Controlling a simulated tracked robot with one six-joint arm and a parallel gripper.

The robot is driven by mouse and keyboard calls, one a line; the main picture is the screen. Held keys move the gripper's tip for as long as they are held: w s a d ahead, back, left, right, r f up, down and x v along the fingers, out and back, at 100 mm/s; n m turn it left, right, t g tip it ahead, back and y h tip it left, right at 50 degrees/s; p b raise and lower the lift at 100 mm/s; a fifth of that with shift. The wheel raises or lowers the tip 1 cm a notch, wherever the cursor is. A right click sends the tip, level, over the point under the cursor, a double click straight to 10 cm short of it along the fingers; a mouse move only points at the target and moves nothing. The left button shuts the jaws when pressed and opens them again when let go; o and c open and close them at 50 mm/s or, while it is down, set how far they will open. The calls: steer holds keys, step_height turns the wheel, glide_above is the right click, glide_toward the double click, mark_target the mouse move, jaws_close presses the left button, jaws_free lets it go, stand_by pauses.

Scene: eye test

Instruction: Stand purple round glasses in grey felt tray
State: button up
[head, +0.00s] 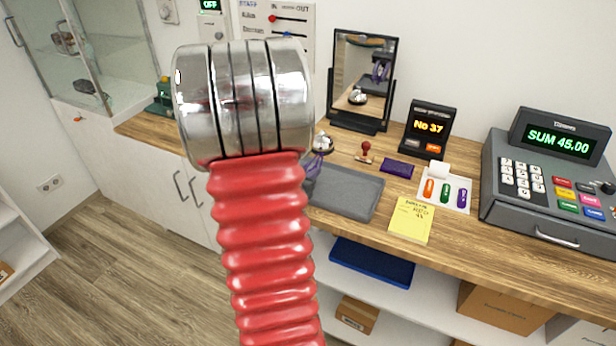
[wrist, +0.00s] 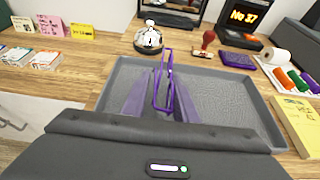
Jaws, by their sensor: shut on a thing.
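The purple glasses (wrist: 168,58) show nearly edge-on in the wrist view, a thin purple frame pointing away from me. My gripper (wrist: 163,97) is shut on them, with its greyish purple fingers on both sides of the frame. They are over the grey felt tray (wrist: 232,98); I cannot tell whether they touch its floor. The tray also shows in the head view (head: 350,194), on the wooden counter, with no other object seen in it. In the head view my own arm hides most of my gripper and the glasses.
A service bell (wrist: 149,38) stands just behind the tray. A mirror (head: 362,85), a stamp (head: 364,153) and a purple case (head: 397,168) are farther back. A yellow note (head: 411,220), a tray of coloured rolls (head: 444,190) and a cash register (head: 550,180) stand to the right.

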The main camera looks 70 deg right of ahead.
steer(key=shift+f, duration=1.25)
steer(key=o, duration=1)
steer(key=shift+o, duration=0.2)
steer(key=shift+v, duration=3.8)
